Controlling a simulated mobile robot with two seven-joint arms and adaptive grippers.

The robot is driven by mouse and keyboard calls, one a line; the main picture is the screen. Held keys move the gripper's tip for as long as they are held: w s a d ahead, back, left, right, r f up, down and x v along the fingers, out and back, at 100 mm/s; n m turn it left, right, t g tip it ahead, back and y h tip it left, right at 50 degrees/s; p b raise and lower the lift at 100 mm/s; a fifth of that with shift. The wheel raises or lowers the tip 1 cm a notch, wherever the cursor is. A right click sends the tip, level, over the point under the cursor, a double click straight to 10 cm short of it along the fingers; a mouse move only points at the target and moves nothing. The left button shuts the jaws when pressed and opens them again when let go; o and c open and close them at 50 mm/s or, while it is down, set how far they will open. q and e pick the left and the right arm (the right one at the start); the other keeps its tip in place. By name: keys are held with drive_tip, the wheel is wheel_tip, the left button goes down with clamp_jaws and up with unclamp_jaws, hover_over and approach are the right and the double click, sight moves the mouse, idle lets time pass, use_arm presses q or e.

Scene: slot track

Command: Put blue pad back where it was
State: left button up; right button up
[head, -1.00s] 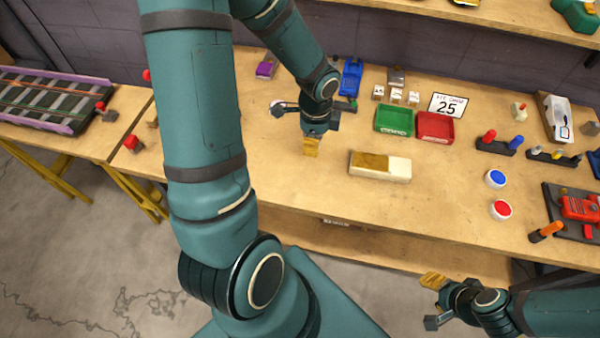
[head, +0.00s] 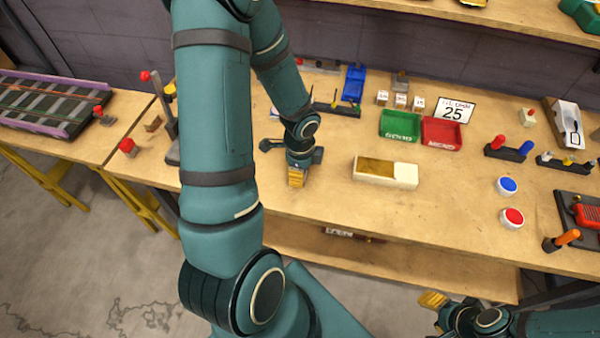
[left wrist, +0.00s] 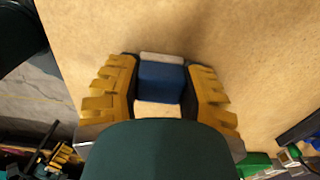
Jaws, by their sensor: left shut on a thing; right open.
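The blue pad (left wrist: 161,82) shows in the left wrist view between the two yellow fingers of my left gripper (left wrist: 160,88), which is shut on it. A pale strip (left wrist: 161,58) lies along the pad's far edge. In the head view my left gripper (head: 297,180) points down over the bench near its front edge, left of a cream-and-tan block (head: 404,177); the pad is hidden there by the fingers. My right gripper (head: 433,301) is open at the bottom right, in front of the bench, partly cut off by the frame.
A blue button (head: 507,186) and a red button (head: 512,218) are on the right. A red-knobbed post (head: 165,115) stands left of my arm. Bench between is bare.

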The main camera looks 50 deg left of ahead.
use_arm(q)
drive_tip(key=shift+f, duration=0.15)
drive_tip(key=o, duration=1)
drive_tip(key=shift+c, duration=0.2)
drive_tip(key=shift+r+p, duration=0.3)
drive_tip(key=shift+r, duration=0.25)
wheel_tip(320, 180, up, 11)
drive_tip(key=p, duration=0.3)
drive_tip(key=shift+r, duration=0.15)
